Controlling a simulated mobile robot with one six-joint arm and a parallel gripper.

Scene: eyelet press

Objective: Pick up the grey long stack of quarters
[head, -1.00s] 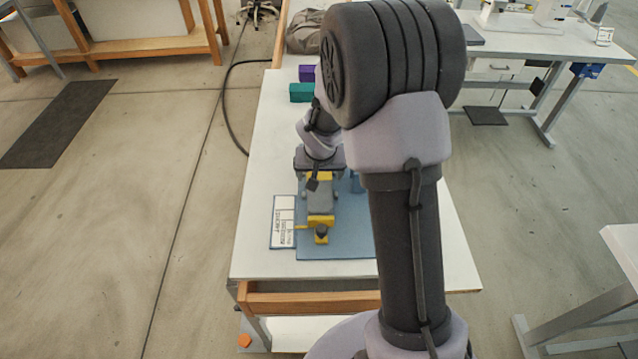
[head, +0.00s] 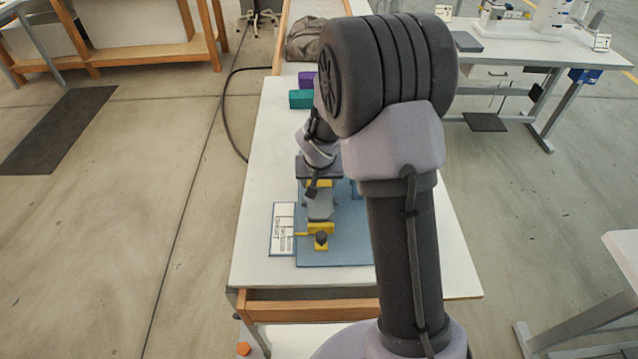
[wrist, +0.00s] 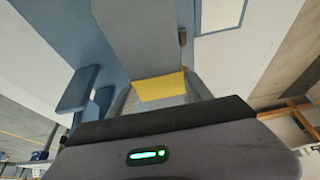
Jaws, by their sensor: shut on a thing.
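The grey long stack of quarters (head: 320,208) lies lengthwise over the blue board (head: 335,252), with yellow at its gripper end and a yellow fixture (head: 321,229) with a dark knob at its near end. In the wrist view the grey stack (wrist: 145,35) runs up out of the picture, and a yellow part (wrist: 160,87) shows between my fingers. My gripper (wrist: 162,97) is shut on the stack at its yellow end. In the head view my wrist partly hides that end. I cannot tell whether the stack is clear of the board.
A white printed card (head: 283,230) lies left of the fixture. Green (head: 301,99) and purple (head: 307,79) blocks stand at the back of the white table (head: 262,180). Blue upright parts (wrist: 85,95) stand beside the grip. The table's left side is clear.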

